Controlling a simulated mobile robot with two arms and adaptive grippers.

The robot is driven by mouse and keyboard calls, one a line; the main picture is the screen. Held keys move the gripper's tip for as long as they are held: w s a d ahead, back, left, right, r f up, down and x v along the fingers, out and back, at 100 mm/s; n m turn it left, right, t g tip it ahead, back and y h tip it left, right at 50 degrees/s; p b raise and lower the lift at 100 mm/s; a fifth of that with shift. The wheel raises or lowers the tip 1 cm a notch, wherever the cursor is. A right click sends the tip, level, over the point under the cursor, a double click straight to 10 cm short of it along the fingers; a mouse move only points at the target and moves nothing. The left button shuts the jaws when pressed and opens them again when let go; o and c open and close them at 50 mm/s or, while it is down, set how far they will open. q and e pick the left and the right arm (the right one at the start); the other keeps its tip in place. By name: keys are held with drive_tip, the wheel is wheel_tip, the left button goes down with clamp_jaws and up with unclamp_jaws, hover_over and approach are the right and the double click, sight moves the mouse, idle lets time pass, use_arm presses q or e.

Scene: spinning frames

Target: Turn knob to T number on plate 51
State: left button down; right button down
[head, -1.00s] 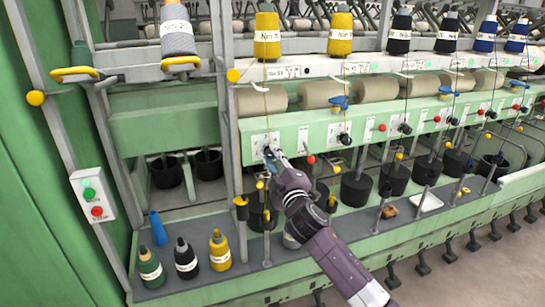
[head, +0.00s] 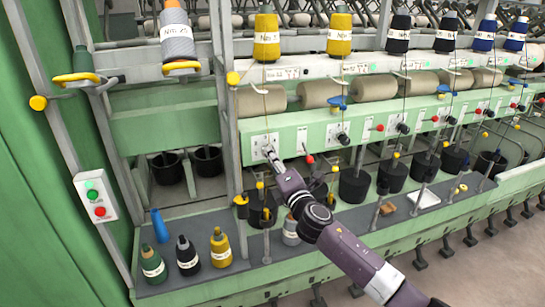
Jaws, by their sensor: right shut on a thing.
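A white plate (head: 257,147) is fixed on the green rail of the spinning frame, at the left end of a row of similar plates. My right gripper (head: 269,151) is at this plate, shut on its knob. The gripper hides the knob, so its pointer cannot be seen. The plate's lettering and number are too small to read. My right arm reaches up from the lower right. My left gripper does not show.
Other plates with dark knobs (head: 343,138) and red knobs (head: 309,159) run along the rail to the right. Yarn cones (head: 266,37) stand above. Loose cones (head: 220,248) stand on the lower shelf. A switch box (head: 96,197) with green and red buttons is at left.

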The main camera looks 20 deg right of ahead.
drive_tip(key=shift+n, duration=0.7)
drive_tip(key=c, duration=1.7)
unclamp_jaws()
drive_tip(key=shift+o, duration=0.2)
drive_tip(key=s, duration=1.2)
drive_tip(key=shift+d+f, duration=0.45)
drive_tip(key=shift+w, duration=0.1)
